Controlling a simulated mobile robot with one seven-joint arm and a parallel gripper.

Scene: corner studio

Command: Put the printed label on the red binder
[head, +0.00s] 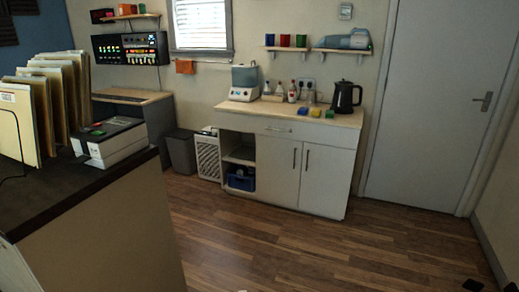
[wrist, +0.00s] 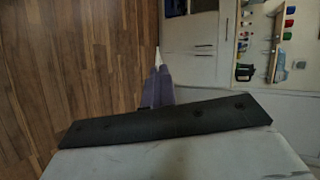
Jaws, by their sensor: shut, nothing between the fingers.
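I cannot make out a red binder in either view. Several upright tan folders (head: 70,85) stand at the left on the dark counter, and the nearest bears a small pale label with reddish print (head: 8,97). A grey and white boxy device (head: 110,140), perhaps a label printer, sits beside them with a red and a green spot on top. I cannot tell whether a loose printed label is on it. My gripper (wrist: 157,70) shows in the wrist view, shut and empty, with floor and white cabinets behind it. It does not show in the head view.
The dark counter (head: 90,190) fills the left foreground. The wood floor (head: 290,250) between is largely clear.

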